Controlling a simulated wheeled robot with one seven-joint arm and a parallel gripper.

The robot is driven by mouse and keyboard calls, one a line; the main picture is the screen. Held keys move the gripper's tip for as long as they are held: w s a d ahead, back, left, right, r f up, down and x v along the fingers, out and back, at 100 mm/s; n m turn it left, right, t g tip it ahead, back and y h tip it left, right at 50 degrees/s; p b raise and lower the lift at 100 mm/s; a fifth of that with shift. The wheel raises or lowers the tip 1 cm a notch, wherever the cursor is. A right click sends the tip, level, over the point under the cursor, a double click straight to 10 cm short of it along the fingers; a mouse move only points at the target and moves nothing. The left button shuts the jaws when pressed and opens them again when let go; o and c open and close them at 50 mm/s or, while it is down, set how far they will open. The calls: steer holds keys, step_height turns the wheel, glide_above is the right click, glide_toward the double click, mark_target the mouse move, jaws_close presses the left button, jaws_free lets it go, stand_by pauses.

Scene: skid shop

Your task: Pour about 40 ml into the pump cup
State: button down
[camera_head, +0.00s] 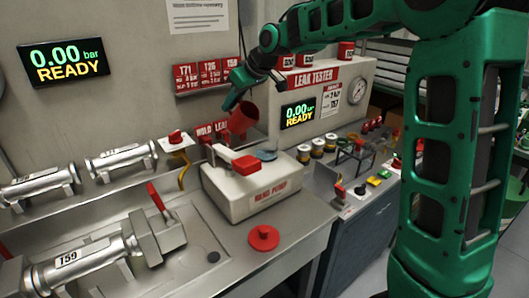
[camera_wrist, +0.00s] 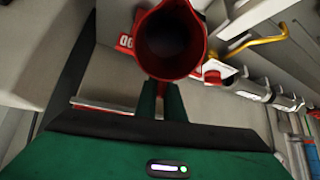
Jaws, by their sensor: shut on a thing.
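My gripper (camera_head: 231,103) is shut on a red jug (camera_head: 243,116), held in the air behind and above the hand pump (camera_head: 262,194). In the wrist view my two green fingers (camera_wrist: 161,92) meet the near side of the jug (camera_wrist: 171,74). Its round mouth faces the camera and its inside is dark, so I cannot tell the liquid level. A blue-grey round piece (camera_head: 265,152) at the back of the pump top may be the pump cup. The jug is apart from it. No stream of liquid shows.
A red round lid (camera_head: 263,238) lies on the bench in front of the pump. The grey leak tester (camera_head: 325,92) stands behind at the right. Metal cylinders (camera_head: 122,160) line the left, and several small jars (camera_head: 317,148) stand right of the pump.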

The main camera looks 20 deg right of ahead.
steer(key=shift+w+a+f+g+h, duration=0.1)
steer(key=shift+w+f+g+h, duration=0.1)
steer(key=shift+f+g+h, duration=0.15)
stand_by(1.8)
steer(key=shift+w+a+f+g+h+b, duration=0.35)
steer(key=shift+w+g+h+b, duration=0.25)
steer(key=shift+g, duration=0.2)
steer(key=shift+w+a+f+g+h+b, duration=0.2)
steer(key=shift+w+a+g+h+b, duration=0.3)
steer(key=shift+g, duration=0.25)
steer(key=shift+w+g+h+b, duration=0.3)
steer(key=shift+g+h+b, duration=0.3)
steer(key=shift+g, duration=0.3)
steer(key=shift+w+d+r+g+h, duration=0.1)
steer(key=shift+w+d+g+h, duration=0.05)
steer(key=shift+g+h, duration=0.15)
steer(key=shift+d+b, duration=0.1)
steer(key=shift+b, duration=0.3)
